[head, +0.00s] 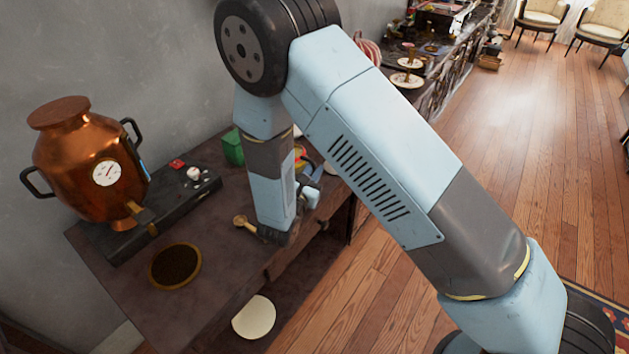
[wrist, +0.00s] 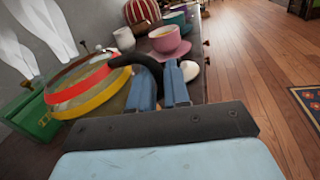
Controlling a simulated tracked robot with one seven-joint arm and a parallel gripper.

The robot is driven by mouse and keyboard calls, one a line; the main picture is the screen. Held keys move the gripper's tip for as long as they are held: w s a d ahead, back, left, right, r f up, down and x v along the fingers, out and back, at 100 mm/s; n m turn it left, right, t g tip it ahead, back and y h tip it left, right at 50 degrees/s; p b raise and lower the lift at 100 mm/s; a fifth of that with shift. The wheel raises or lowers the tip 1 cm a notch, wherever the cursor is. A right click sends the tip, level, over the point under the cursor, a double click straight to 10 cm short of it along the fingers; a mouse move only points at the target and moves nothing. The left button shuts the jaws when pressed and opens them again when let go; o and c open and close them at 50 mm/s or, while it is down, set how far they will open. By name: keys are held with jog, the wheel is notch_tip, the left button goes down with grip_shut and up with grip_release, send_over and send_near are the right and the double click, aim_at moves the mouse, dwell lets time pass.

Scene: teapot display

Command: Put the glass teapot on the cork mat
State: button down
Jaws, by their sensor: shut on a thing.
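The glass teapot (wrist: 112,78) is see-through, with yellow and red bands and a black curved handle, left of my fingers in the wrist view. My gripper (wrist: 161,88) is shut on the black handle. In the head view only bits of the teapot's coloured bands show behind my forearm; most of it is hidden. I cannot tell whether its base touches the table. A round, dark brown mat with a tan rim, which looks like the cork mat (head: 175,266), lies bare on the table's near part, left of my gripper.
A green box (head: 233,147) is close to the teapot. A pink cup (wrist: 170,42) and white cup (wrist: 124,38) stand beyond my fingers. A pale disc (head: 254,317) lies below the table edge.

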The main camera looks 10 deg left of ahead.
jog(key=shift+w+a+f, duration=0.1)
jog(key=shift+w+f, duration=0.15)
jog(key=shift+f, duration=1.55)
jog(key=c, duration=1.1)
grip_release()
jog(key=shift+f, duration=0.1)
jog(key=shift+s, duration=0.1)
jog(key=s, duration=0.4)
jog(key=s+a, duration=0.1)
jog(key=s, duration=0.3)
jog(key=s+a, duration=0.1)
jog(key=s, duration=0.2)
jog(key=shift+s, duration=0.4)
